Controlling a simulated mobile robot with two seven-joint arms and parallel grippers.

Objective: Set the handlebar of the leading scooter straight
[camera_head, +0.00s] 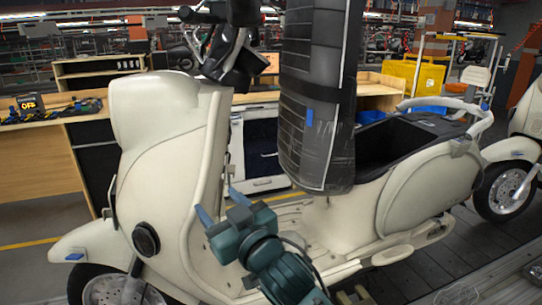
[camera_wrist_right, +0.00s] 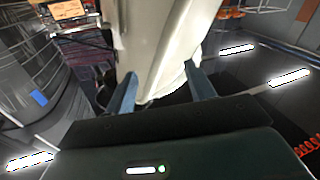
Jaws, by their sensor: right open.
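The leading scooter (camera_head: 165,130) is cream and stands large across the head view. Its handlebar (camera_head: 222,50) shows at the top of the front shield, with dark grips and levers, and looks turned; part of it is cut off by the top edge. My right gripper (camera_head: 221,205) is teal with blue fingers. It is open, low behind the front shield and above the footboard. In the right wrist view its two fingers (camera_wrist_right: 163,92) stand apart, with a cream scooter panel (camera_wrist_right: 165,45) beyond them; I cannot tell whether they touch it. My left gripper is not in view.
A tall dark-grey ribbed, wrapped column (camera_head: 318,100) hangs beside the handlebar, before the open seat well. It also shows in the wrist view (camera_wrist_right: 28,70). Another scooter (camera_head: 520,150) stands at the right edge. Wooden benches (camera_head: 40,165) and a yellow case (camera_head: 412,75) stand behind.

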